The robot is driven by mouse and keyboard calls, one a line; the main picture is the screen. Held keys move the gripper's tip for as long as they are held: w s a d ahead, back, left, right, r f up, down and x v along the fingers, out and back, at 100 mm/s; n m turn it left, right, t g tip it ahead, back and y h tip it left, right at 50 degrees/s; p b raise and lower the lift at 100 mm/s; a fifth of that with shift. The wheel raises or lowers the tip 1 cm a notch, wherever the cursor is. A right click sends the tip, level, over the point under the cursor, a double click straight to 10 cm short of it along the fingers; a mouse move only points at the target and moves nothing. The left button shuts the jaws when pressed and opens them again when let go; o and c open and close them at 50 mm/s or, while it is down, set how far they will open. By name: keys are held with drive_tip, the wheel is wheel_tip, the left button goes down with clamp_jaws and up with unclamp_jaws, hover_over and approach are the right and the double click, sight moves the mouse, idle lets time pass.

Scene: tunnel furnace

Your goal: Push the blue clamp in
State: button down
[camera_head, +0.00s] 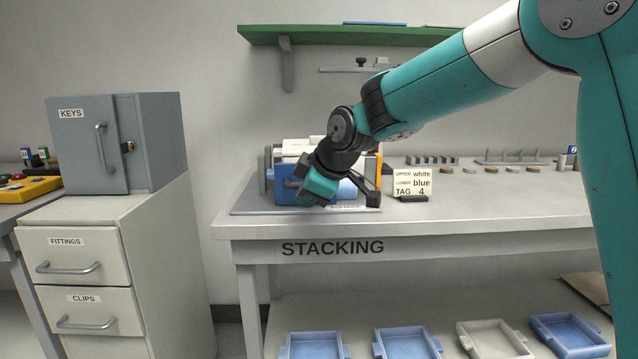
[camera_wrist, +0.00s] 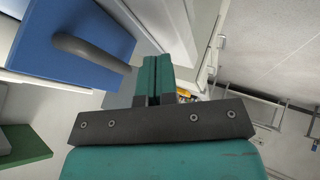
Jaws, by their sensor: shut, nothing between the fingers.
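A blue block-like part (camera_head: 284,197) sits low in the fixture on the workbench, with a white part (camera_head: 297,147) above it. In the wrist view the blue part (camera_wrist: 62,62) is a flat blue face with a grey rounded bar (camera_wrist: 90,52) sticking out. I cannot tell which blue piece is the clamp itself. My gripper (camera_head: 308,196) is in front of the fixture and hides part of its front. In the wrist view the teal fingers of my gripper (camera_wrist: 152,62) are together and empty, beside the grey bar. I cannot tell whether they touch anything.
The fixture stands on a grey plate (camera_head: 245,207) at the left end of the STACKING bench. A card (camera_head: 412,181) reading upper white, lower blue, tag 4 stands to its right. Blue and white trays (camera_head: 408,344) lie below. A grey cabinet (camera_head: 85,150) marked KEYS is left.

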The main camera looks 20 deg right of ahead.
drive_tip(key=shift+w+d+r, duration=0.1)
drive_tip(key=shift+w+d, duration=0.1)
drive_tip(key=shift+w, duration=0.4)
drive_tip(key=shift+w+d+r, duration=0.15)
drive_tip(key=shift+w, duration=0.5)
drive_tip(key=shift+w+d+r, duration=0.1)
drive_tip(key=shift+w+d, duration=0.1)
drive_tip(key=shift+w, duration=0.4)
drive_tip(key=shift+w+r+p, duration=0.1)
drive_tip(key=shift+w+p, duration=0.05)
drive_tip(key=shift+p, duration=0.2)
drive_tip(key=w+p, duration=0.1)
drive_tip(key=w+d+p, duration=0.1)
drive_tip(key=w, duration=0.1)
drive_tip(key=w+p, duration=0.1)
drive_tip(key=shift+w+d+r+p, duration=0.1)
drive_tip(key=shift+w+d+p, duration=0.2)
drive_tip(key=shift+w, duration=0.1)
drive_tip(key=shift+w+d, duration=0.15)
